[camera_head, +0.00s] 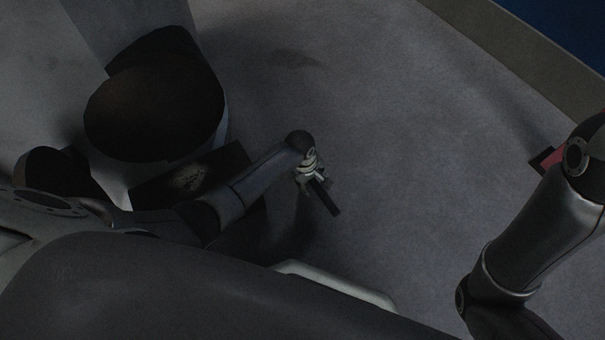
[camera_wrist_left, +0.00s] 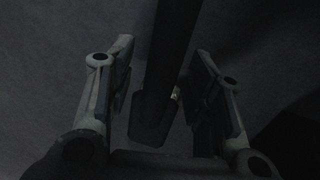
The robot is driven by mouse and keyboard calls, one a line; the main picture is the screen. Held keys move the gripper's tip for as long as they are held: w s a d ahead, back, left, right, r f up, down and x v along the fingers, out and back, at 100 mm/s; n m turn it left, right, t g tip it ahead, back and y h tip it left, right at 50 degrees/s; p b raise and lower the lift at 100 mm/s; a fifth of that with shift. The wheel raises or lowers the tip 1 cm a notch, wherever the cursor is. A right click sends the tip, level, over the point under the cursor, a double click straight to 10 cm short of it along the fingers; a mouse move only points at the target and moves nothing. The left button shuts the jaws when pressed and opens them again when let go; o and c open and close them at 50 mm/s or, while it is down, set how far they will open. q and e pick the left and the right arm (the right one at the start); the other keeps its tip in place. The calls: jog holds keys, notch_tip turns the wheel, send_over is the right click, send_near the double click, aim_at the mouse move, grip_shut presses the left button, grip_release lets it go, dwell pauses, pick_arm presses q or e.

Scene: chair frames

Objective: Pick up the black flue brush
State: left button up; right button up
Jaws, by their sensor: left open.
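The black flue brush shows as a long dark bar (camera_wrist_left: 170,65) in the left wrist view, running from the top edge down between the two fingers. My left gripper (camera_wrist_left: 164,52) is open around it, with a gap visible on each side. In the head view, my left gripper (camera_head: 312,186) is near the middle, and the dark bar (camera_head: 325,198) sticks out from it toward the lower right. The brush's bristles cannot be made out. My right arm shows at the right edge of the head view, but its gripper is not seen.
A large dark round-topped object (camera_head: 155,110) stands at the upper left, with a dark box (camera_head: 190,178) below it. A small red item (camera_head: 548,160) is partly hidden by my right arm. A pale wall edge (camera_head: 530,60) runs along the upper right. The grey floor between is clear.

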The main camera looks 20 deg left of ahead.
pick_arm(q)
jog(key=shift+c, duration=0.4)
grip_shut()
jog(key=shift+r, duration=0.15)
